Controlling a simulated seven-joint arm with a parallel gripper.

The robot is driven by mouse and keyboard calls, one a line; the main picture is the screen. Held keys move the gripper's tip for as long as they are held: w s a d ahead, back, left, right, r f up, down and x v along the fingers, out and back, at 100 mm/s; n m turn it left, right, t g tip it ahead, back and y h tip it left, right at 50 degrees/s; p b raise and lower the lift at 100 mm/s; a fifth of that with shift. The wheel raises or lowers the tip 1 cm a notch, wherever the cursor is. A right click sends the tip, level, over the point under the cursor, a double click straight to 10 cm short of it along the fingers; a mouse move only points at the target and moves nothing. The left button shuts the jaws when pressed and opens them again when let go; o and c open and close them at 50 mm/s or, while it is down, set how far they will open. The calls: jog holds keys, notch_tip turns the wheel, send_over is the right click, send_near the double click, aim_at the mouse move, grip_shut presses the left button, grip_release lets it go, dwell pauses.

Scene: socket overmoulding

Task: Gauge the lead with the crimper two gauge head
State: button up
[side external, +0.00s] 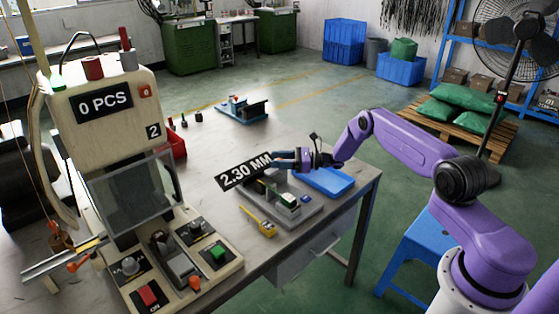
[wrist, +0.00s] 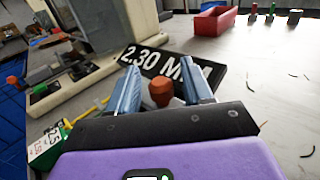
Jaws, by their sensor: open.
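The crimper (side external: 105,105) marked "2" stands at the left with a "0 PCS" panel and a clear guard. A black sign reading "2.30 MM" (side external: 243,171) rises over the grey gauge fixture (side external: 305,215) on the bench; the sign also shows in the wrist view (wrist: 150,60). My gripper (side external: 280,161) is over the fixture, behind the sign's right end. In the wrist view my gripper (wrist: 163,75) has its blue fingers apart, with an orange-red knob (wrist: 160,91) between them in the picture. I cannot tell whether they touch it. I cannot make out a lead.
A blue tray (side external: 326,182) lies right of the fixture, and a yellow tool (side external: 259,222) in front. A blue device (side external: 242,109) stands further back. A red bin (wrist: 214,21) and small coloured-top pieces stand at the back. Bare bench lies right in the wrist view, with thin dark scraps.

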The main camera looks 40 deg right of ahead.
aim_at(271, 171)
grip_shut()
jog(key=shift+a, duration=2.45)
grip_release()
jog(key=shift+d, duration=0.15)
jog(key=shift+s+d, duration=0.2)
jog(key=v, duration=1.6)
jog(key=shift+s+d, duration=0.25)
jog(key=shift+s, duration=0.05)
